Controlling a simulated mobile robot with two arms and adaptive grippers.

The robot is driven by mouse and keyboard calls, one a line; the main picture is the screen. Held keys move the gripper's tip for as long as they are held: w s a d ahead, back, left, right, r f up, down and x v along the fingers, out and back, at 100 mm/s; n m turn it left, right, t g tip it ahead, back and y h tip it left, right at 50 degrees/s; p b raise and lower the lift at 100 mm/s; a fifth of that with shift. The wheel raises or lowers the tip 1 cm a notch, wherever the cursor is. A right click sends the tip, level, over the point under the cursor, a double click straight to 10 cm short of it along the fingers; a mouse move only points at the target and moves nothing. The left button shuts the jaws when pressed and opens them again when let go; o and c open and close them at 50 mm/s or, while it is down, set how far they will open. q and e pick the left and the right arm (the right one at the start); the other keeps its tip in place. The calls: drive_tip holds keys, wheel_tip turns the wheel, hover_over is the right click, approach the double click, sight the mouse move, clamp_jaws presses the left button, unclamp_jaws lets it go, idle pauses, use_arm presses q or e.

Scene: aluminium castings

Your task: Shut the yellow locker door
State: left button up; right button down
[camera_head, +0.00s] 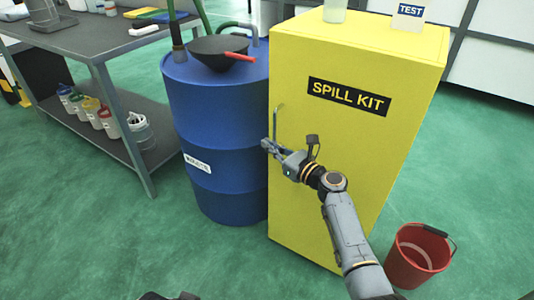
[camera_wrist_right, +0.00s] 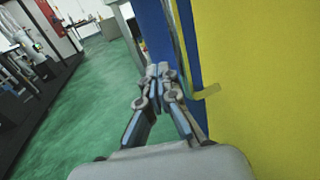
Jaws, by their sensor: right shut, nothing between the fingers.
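The yellow locker (camera_head: 320,170) with a black "SPILL KIT" label (camera_head: 348,97) stands right of centre. Its door front looks flush with the top edge, and I see no gap there. A thin upright handle (camera_head: 277,122) is near the door's left edge; it also shows in the right wrist view (camera_wrist_right: 206,92). My right gripper (camera_head: 266,146) is shut and empty, just below the handle by the door's left edge. In the right wrist view its fingertips (camera_wrist_right: 158,70) are left of the yellow door face (camera_wrist_right: 265,90). I cannot tell whether they touch it. My left gripper is out of view.
A blue drum (camera_head: 225,120) with a black funnel (camera_head: 218,50) stands close on the locker's left. A red bucket (camera_head: 420,256) is on the floor at its right. A grey workbench (camera_head: 100,45) is at left.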

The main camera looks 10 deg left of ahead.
drive_tip(key=shift+w, duration=0.3)
drive_tip(key=shift+s+d, duration=0.1)
drive_tip(key=shift+d, duration=0.05)
